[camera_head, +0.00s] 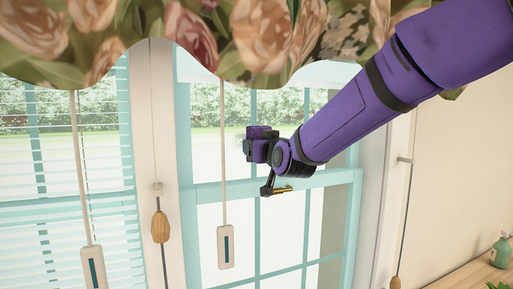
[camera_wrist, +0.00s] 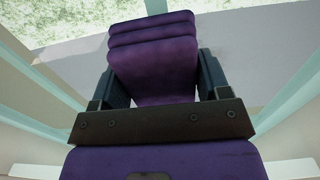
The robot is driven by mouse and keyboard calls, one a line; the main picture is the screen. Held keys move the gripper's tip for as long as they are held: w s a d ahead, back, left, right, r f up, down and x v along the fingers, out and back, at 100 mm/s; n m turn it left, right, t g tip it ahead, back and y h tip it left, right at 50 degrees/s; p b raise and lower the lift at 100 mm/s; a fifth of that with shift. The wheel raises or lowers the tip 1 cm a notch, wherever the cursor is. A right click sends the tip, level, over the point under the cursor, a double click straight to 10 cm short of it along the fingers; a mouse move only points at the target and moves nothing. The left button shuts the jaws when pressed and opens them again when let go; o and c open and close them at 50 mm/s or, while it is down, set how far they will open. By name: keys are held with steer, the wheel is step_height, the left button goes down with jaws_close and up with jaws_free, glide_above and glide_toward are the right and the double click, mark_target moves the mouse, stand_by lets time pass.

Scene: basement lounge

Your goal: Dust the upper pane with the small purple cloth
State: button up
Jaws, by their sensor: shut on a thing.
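My gripper (camera_wrist: 154,85) is shut on the small purple cloth (camera_wrist: 152,50), which is folded in layers between the two dark fingers in the wrist view. In the head view my purple arm reaches in from the upper right, and the cloth (camera_head: 262,132) shows at the gripper's end, in front of the upper pane (camera_head: 285,108) of the turquoise-framed window. The upper pane sits above the turquoise middle rail (camera_head: 330,180). I cannot tell whether the cloth touches the glass.
A flowered valance (camera_head: 200,40) hangs across the top. A cord with a pale pull (camera_head: 227,247) hangs just left of my gripper, and a wooden pull (camera_head: 160,227) hangs further left. Blinds (camera_head: 110,200) cover the left window. A green bottle (camera_head: 501,250) stands at lower right.

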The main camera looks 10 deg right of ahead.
mark_target(230, 146)
steer(key=shift+w+d, duration=0.25)
steer(key=shift+d, duration=0.6)
steer(key=shift+w+d, duration=0.2)
steer(key=shift+d, duration=0.65)
steer(key=shift+w, duration=0.1)
steer(key=shift+s+a, duration=0.55)
steer(key=shift+a, duration=1.2)
steer(key=shift+s+a, duration=0.55)
steer(key=shift+a, duration=1.25)
steer(key=shift+s+a, duration=0.55)
steer(key=shift+a, duration=1.2)
steer(key=shift+v, duration=2.95)
